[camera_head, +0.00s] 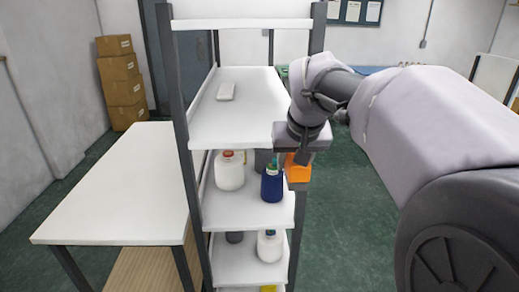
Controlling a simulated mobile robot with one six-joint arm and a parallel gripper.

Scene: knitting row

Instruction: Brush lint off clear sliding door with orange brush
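My gripper (302,157) points down at the right edge of the shelf rack, at the height of its middle shelf. An orange object (298,173), possibly the orange brush, shows right at and below the fingers. A dark finger overlaps its upper part. I cannot tell whether the fingers are closed on it or only in front of it. I cannot make out a clear sliding door or any lint in this view.
A white shelf rack (260,82) holds a pale item (226,91) on its upper shelf. A white bottle (230,171) and a blue bottle (271,184) stand on the middle shelf. A white table (115,190) stands left; cardboard boxes (121,85) are stacked behind it.

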